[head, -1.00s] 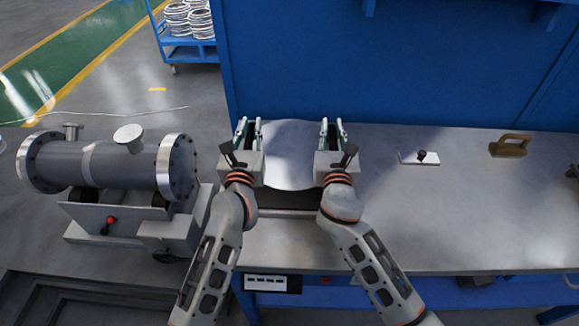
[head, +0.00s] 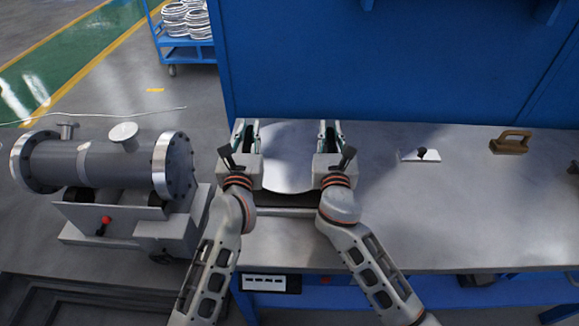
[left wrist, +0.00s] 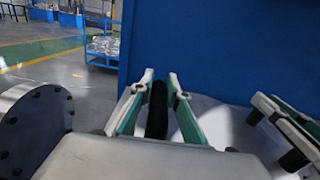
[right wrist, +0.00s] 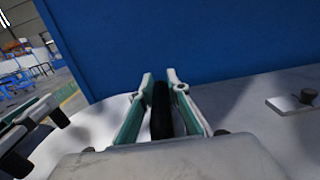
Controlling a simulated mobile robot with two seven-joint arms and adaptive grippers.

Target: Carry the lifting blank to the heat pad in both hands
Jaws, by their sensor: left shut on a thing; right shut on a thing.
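The blank (head: 289,170) is a smooth pale sheet with a curved near edge, held between my two grippers over the left end of the bench. My left gripper (head: 246,128) is shut on a black grip at its left side; that grip (left wrist: 157,110) shows between the fingers in the left wrist view. My right gripper (head: 329,128) is shut on a matching black grip (right wrist: 161,112) at its right side. A dark flat surface with a light front edge (head: 285,212) lies beneath the blank, mostly hidden; I cannot tell whether this is the heat pad or whether they touch.
A blue wall (head: 400,70) stands behind the bench (head: 440,220). A white plate with a black knob (head: 421,154) and a brown handled block (head: 510,142) lie to the right, with clear bench around them. A grey flanged shell (head: 100,165) stands left of the bench.

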